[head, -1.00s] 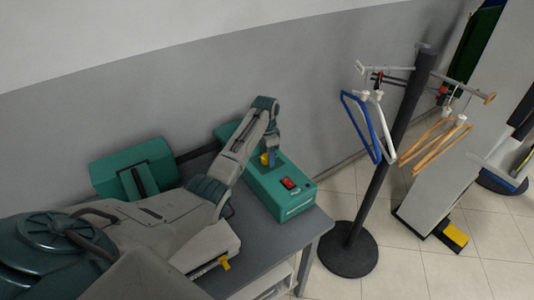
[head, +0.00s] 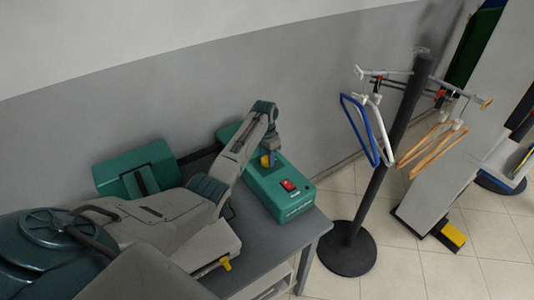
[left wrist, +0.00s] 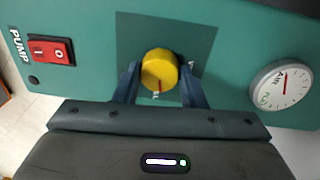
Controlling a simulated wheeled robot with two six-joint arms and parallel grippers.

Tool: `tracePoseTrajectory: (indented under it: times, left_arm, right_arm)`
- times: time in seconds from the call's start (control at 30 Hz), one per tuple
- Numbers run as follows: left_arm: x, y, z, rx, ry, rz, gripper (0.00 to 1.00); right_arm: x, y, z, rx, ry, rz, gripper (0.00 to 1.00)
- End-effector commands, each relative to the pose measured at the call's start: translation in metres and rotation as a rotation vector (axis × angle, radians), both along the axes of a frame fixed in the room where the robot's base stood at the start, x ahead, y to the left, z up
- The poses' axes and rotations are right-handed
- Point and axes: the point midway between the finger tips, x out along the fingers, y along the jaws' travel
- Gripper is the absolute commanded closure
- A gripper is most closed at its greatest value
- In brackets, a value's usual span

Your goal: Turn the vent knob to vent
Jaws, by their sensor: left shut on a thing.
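The yellow vent knob (left wrist: 159,70) sits on the teal pump box (head: 285,207). In the left wrist view a red line on the knob points down toward a small label partly hidden below it. My left gripper (head: 267,160) comes down on the knob from above, and only a bit of yellow shows beside it in the head view. In the left wrist view its two blue fingers (left wrist: 160,88) are shut on the knob, one on each side. My right gripper is not in view.
A red pump switch (left wrist: 50,50) and a round dial gauge (left wrist: 281,86) flank the knob. The box stands on a grey table (head: 285,246) by the wall. A hanger stand (head: 349,250) is to the right.

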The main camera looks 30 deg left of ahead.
Motion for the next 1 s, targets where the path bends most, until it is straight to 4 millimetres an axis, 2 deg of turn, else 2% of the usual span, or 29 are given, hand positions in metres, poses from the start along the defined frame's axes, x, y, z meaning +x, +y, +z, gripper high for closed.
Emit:
tracePoseTrajectory:
  times: [0.03,0.1,0.5,0.8,1.0]
  left_arm:
    - [0.001,0.0,0.007,0.0,-0.001,0.042,0.86]
    - [0.001,0.0,0.007,0.0,-0.003,0.108,0.86]
    - [0.0,0.001,0.006,0.001,-0.003,0.49,0.86]
    - [0.0,0.002,0.005,0.001,-0.006,0.776,0.86]
    - [0.001,0.003,0.004,-0.001,-0.008,0.96,0.86]
  right_arm:
    - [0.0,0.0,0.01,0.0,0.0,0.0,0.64]
    - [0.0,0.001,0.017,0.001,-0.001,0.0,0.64]
    - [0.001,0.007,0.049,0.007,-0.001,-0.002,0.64]
    - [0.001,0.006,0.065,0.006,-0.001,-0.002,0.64]
    - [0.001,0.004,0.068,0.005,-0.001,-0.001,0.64]
